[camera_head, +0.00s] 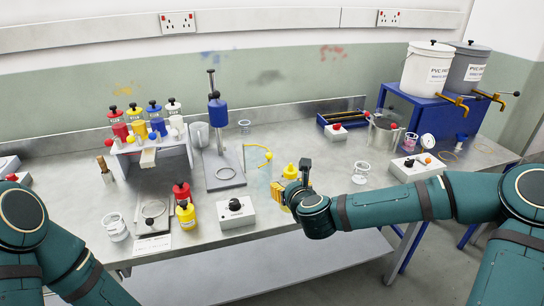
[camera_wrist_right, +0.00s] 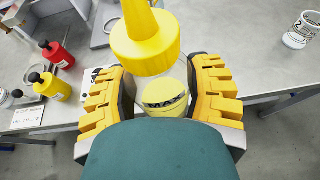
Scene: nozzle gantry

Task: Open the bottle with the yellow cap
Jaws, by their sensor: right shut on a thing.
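The bottle with the yellow cap (camera_head: 290,172) is at the front middle of the bench in the head view. My right gripper (camera_head: 293,193) is shut around it, and the arm hides its lower part. In the right wrist view the cone-shaped yellow cap (camera_wrist_right: 146,42) sits nearest the camera. The paler yellow body (camera_wrist_right: 166,98), with dark marks, lies between the two yellow-padded fingers of my right gripper (camera_wrist_right: 165,92). I cannot tell whether the cap is loose. My left arm shows at the lower left of the head view, but its gripper is out of view.
A grey box with a black knob (camera_head: 236,212) stands left of the held bottle. Red (camera_head: 181,192) and yellow (camera_head: 186,216) black-topped bottles stand farther left. A clear beaker (camera_head: 361,173) is to the right. A blue-topped stand (camera_head: 218,115) is behind. The bench front edge is close.

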